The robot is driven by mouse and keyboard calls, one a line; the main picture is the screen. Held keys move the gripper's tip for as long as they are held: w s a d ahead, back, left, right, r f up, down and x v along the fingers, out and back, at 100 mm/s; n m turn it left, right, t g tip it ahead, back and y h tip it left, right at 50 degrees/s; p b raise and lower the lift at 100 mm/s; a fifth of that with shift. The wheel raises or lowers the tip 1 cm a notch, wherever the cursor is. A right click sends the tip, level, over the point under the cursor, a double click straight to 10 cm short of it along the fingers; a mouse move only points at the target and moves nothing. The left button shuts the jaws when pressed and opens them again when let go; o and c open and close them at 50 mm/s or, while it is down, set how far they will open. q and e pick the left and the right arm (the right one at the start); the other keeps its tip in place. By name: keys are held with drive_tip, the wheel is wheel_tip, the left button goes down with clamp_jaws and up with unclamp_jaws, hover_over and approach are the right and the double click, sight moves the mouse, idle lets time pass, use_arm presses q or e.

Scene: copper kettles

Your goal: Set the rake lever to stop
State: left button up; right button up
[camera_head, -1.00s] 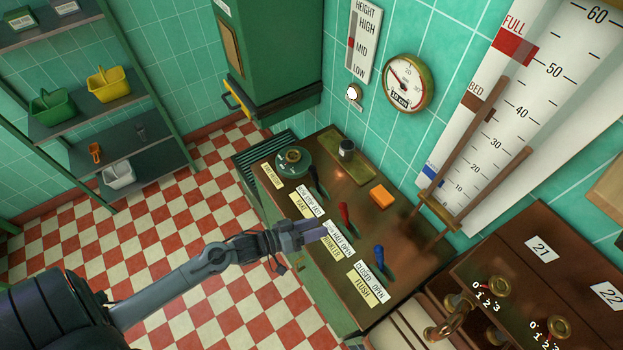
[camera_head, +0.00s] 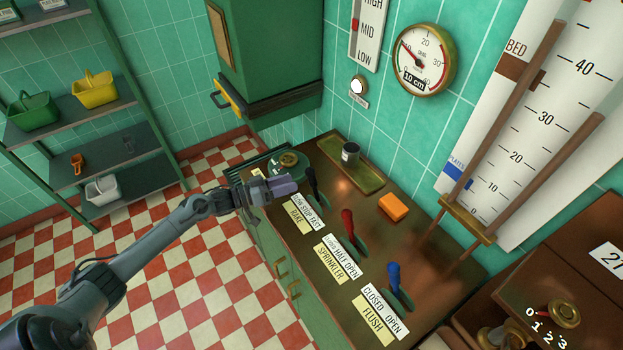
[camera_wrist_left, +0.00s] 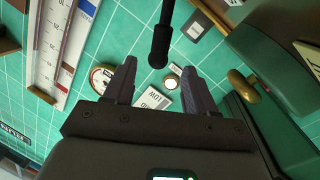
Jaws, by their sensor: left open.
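The rake lever (camera_head: 312,182) has a black handle and stands on the brown console top, behind a white plate lettered with STOP and FAST (camera_head: 307,211) and a yellow RAKE plate (camera_head: 297,220). I cannot tell which setting it is at. My left gripper (camera_head: 292,184) is open and empty, just left of the handle in the head view. In the left wrist view the black handle (camera_wrist_left: 160,42) comes down from the top edge, its rounded end near the gap between my two open fingers (camera_wrist_left: 160,78). No contact is clear. My right gripper is not in view.
The red sprinkler lever (camera_head: 348,222) and blue flush lever (camera_head: 394,278) stand nearer on the same console. An orange block (camera_head: 393,207), a dark cup (camera_head: 350,153) and a round dial (camera_head: 288,160) sit on top. A green cabinet (camera_head: 265,50) hangs behind.

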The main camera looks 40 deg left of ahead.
sight(312, 177)
use_arm(q)
drive_tip(key=b+x, duration=0.1)
drive_tip(key=x, duration=0.7)
drive_tip(key=shift+w+d, duration=0.15)
drive_tip(key=shift+w, duration=0.15)
drive_tip(key=shift+c, duration=0.3)
clamp_jaws()
